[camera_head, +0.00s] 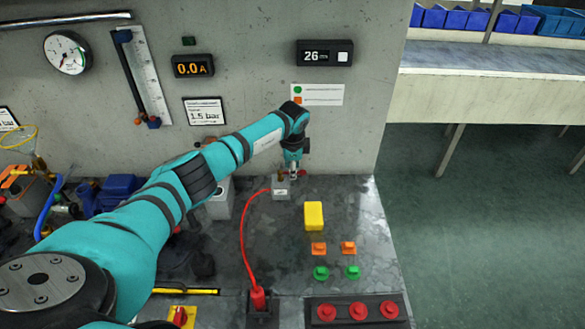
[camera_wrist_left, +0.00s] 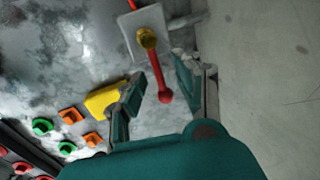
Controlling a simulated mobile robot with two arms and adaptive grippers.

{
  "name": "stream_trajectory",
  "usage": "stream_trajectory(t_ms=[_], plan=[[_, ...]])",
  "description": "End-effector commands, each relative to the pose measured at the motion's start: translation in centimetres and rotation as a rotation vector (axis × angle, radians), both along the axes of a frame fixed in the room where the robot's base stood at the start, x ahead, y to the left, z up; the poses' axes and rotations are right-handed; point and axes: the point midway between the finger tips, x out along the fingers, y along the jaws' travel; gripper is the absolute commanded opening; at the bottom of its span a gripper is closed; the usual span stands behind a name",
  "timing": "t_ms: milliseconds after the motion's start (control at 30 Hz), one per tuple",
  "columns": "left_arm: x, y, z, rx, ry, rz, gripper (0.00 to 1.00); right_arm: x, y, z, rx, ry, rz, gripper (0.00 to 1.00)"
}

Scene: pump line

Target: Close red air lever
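The red air lever (camera_wrist_left: 159,78) shows in the left wrist view as a thin red rod with a rounded end. It extends from a brass-yellow valve piece (camera_wrist_left: 147,38) on a light grey block (camera_wrist_left: 131,36). In the head view the block (camera_head: 281,190) stands near the wall, with a red hose attached; the lever there is mostly hidden by my gripper. My left gripper (camera_head: 293,171) is above and beside the block. In the left wrist view my left gripper (camera_wrist_left: 158,70) is open, with the lever between its fingers and visible gaps. My right gripper is not in view.
A yellow block (camera_head: 314,215), orange and green buttons (camera_head: 320,273) and a red-button panel (camera_head: 355,311) lie in front on the bench. The red hose (camera_head: 243,240) curves to a red plug. The wall (camera_head: 365,100) rises close behind; the floor right of the bench is open.

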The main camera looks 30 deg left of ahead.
Motion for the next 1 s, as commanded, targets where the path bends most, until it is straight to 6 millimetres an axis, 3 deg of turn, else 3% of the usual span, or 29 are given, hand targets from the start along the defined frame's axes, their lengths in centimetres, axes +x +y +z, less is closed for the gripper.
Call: stream_trajectory(t_ms=[267, 700, 1000], plan=[[-0.1, -0.1, 0.7, 0.0, 0.0, -0.003, 0.33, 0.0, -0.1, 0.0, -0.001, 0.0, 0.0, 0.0], [-1.5, -1.0, 9.0, 0.0, -0.003, -0.002, 0.33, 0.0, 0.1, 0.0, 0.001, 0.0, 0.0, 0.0], [-2.0, -1.2, 11.7, 0.0, 0.0, 0.0, 0.33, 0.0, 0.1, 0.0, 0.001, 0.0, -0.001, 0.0]])
